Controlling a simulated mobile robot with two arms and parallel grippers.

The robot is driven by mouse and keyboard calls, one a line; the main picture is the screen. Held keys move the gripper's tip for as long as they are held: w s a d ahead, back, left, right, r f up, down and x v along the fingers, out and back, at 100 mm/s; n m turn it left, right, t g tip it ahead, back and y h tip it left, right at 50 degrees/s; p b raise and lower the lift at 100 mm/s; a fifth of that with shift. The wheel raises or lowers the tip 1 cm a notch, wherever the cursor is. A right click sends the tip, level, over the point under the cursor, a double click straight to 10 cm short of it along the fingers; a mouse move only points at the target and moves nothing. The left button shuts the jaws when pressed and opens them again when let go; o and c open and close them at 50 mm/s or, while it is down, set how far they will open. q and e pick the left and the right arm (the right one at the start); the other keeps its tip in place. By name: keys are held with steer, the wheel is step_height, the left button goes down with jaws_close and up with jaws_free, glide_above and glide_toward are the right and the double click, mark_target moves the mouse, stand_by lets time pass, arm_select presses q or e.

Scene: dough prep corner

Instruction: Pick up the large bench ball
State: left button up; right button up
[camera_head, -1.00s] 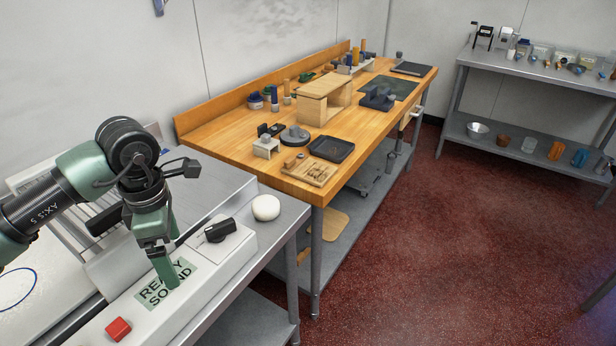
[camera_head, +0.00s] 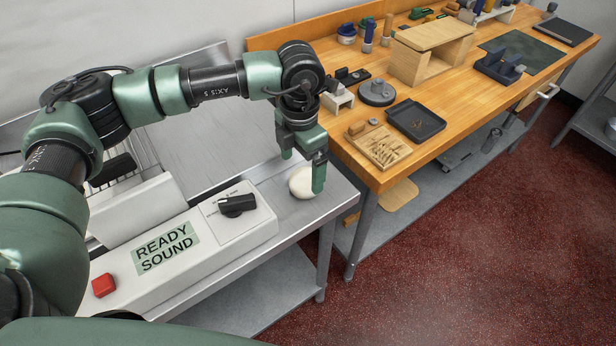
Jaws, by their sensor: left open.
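The large bench ball, a smooth off-white dough ball (camera_head: 300,184), sits on the steel bench (camera_head: 340,203) near its right corner, to the right of the black knob. My left gripper (camera_head: 303,176) is open and points down at the ball. One green finger stands in front of the ball's right side and hides part of it; the other shows above its left side. I cannot tell whether the fingers touch the ball. My right gripper is not in view.
A white control box with a black knob (camera_head: 237,205), a red button (camera_head: 104,285) and a READY SOUND label (camera_head: 165,248) stands left of the ball. A wooden workbench (camera_head: 376,178) with a black tray (camera_head: 415,121) and a small wooden board (camera_head: 378,147) adjoins at the right.

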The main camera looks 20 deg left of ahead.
mark_target(306, 186)
arm_select(q)
steer(key=f, duration=0.1)
steer(key=f+p, duration=0.1)
steer(key=f, duration=0.2)
steer(key=shift+w+d+p, duration=0.3)
steer(key=shift+w+d, duration=0.1)
steer(key=shift+f, duration=0.3)
steer(key=c, duration=1.7)
steer(key=shift+o, duration=0.2)
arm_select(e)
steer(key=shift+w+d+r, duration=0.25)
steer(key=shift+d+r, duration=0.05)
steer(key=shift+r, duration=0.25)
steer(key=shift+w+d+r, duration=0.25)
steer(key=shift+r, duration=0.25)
arm_select(q)
steer(key=shift+r, duration=0.15)
